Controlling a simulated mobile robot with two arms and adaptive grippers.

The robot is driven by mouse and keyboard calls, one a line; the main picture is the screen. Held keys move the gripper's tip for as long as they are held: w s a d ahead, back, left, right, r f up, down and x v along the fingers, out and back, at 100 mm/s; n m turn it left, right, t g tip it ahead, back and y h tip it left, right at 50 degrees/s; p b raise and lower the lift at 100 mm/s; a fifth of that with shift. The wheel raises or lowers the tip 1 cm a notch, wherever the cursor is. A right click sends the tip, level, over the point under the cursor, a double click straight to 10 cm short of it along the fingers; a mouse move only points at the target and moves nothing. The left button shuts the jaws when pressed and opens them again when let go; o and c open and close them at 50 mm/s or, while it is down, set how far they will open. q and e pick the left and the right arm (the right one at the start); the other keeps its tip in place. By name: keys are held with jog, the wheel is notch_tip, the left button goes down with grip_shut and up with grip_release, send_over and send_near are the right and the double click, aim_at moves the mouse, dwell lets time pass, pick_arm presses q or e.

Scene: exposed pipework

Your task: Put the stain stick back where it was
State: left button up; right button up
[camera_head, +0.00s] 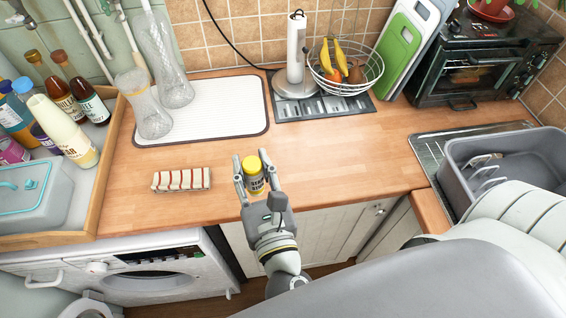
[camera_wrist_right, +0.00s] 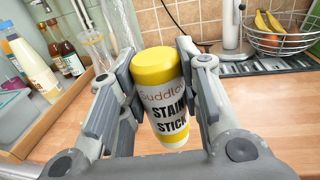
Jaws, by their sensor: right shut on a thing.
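The stain stick (camera_head: 254,174) is a small white cylinder with a yellow cap and a yellow base band. In the right wrist view the stain stick (camera_wrist_right: 164,98) shows its "STAIN STICK" label and stands roughly upright, slightly tilted in the picture. My right gripper (camera_head: 255,172) has its fingers on both sides of it, shut on it, over the wooden counter (camera_head: 335,165) near the front edge. I cannot tell whether its base touches the counter. My left gripper is not in view.
A wooden tray (camera_head: 103,170) with bottles stands at left. A fruit basket (camera_head: 345,70) and grey dish rack (camera_head: 505,165) are right. The counter's middle is clear.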

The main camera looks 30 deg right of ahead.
jog(key=shift+w+d+f, duration=0.1)
jog(key=shift+w+d, duration=0.1)
jog(key=shift+d, duration=0.1)
jog(key=w+d+f+b, duration=0.1)
jog(key=w+f+b, duration=0.1)
jog(key=w+f, duration=0.2)
jog(key=w+d+f+b, duration=0.2)
jog(key=w+f, duration=0.2)
jog(key=w+d+f+b, duration=0.1)
jog(key=w+f+b, duration=0.2)
jog(key=w+f, duration=0.1)
jog(key=shift+w+d, duration=0.3)
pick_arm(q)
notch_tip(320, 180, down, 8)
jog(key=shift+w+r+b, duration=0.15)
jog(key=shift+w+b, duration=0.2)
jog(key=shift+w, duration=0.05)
pick_arm(e)
jog(key=shift+f, duration=0.4)
jog(key=shift+f, duration=0.15)
jog(key=o, duration=1)
